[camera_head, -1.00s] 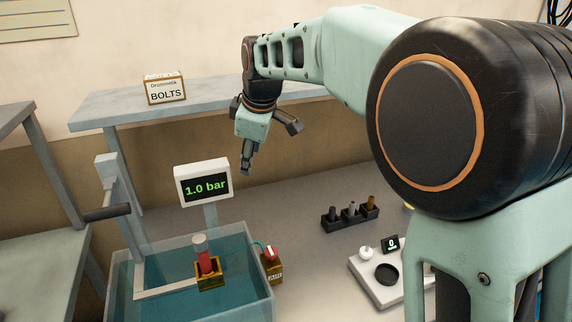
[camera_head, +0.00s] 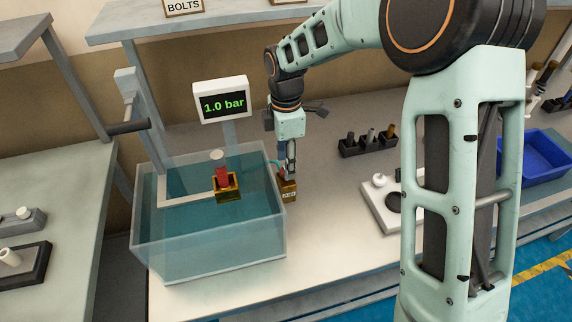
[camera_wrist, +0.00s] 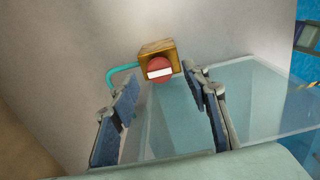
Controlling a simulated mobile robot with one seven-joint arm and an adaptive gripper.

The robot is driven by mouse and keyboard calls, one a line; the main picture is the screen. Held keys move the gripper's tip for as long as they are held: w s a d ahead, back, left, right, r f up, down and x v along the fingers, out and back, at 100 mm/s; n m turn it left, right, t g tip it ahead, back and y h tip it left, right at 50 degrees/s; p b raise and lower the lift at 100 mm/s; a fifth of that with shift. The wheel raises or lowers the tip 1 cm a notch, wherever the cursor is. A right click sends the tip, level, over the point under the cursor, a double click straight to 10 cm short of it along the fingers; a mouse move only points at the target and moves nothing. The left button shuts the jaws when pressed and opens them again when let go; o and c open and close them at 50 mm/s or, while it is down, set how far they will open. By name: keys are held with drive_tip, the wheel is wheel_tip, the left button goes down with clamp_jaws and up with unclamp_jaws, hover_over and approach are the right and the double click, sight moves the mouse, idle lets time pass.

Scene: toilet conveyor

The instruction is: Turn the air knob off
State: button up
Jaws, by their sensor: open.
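The air knob (camera_wrist: 160,69) is a red disc with a white bar across it, on a brass-coloured box (camera_wrist: 156,47) with a teal hose, in the wrist view. The bar lies nearly level, slightly tilted. In the head view the box (camera_head: 288,191) stands just right of the water tank, and my gripper mostly hides the knob. My gripper (camera_wrist: 160,82) is open, pointing at the knob, with one finger to each side of it in the picture. In the head view my gripper (camera_head: 291,165) is just above the box.
The glass water tank (camera_head: 205,240) stands close left of the box, its wall near my fingers. A display (camera_head: 222,102) reads 1.0 bar. A red part in a brass holder (camera_head: 227,191) sits in the tank. A black rack (camera_head: 367,147) and white scale (camera_head: 383,215) stand to the right.

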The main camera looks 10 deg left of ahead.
drive_tip(key=shift+f, duration=1.05)
drive_tip(key=c, duration=1.1)
drive_tip(key=shift+c, duration=0.3)
